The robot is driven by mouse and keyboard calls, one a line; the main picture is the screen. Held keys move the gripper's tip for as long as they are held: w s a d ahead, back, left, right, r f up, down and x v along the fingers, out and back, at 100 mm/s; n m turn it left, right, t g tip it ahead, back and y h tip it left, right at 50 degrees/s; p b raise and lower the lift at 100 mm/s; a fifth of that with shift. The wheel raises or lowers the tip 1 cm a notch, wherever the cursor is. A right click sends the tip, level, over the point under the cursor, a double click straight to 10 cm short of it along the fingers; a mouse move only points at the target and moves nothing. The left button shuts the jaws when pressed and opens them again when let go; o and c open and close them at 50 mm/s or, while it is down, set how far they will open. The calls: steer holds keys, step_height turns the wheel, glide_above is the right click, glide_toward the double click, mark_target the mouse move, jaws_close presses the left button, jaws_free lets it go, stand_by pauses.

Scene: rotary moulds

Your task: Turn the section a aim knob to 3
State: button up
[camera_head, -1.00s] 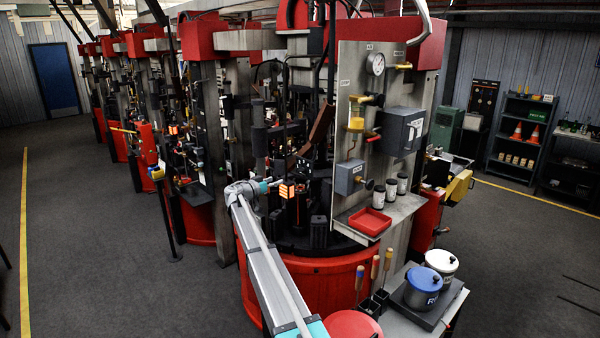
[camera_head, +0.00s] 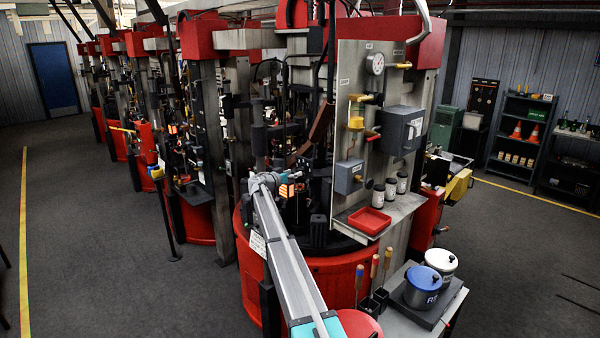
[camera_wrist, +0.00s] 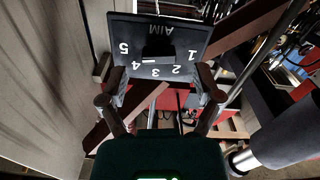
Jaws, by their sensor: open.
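The section a aim knob (camera_wrist: 158,50) is a dark block on a black plate marked AIM (camera_wrist: 185,32), which appears upside down in the wrist view. White numbers 1 to 5 run around the knob. A short white mark on the knob's near edge lies close to 3 and 4; I cannot tell exactly which number it indicates. My gripper (camera_wrist: 162,82) is open, with its fingers apart at the plate's lower left and lower right. The knob lies beyond the gap between them. No contact is clear. In the head view, the knob is not distinguishable.
A reddish-brown bar (camera_wrist: 240,33) slants close to the plate's right side. A pale wall (camera_wrist: 45,70) is close on the left in the wrist view. In the head view, a control panel (camera_head: 345,110) with a gauge and a red tray (camera_head: 369,221) stands right of my arm.

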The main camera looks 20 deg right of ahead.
mark_target(299, 169)
steer(key=shift+x, duration=1.65)
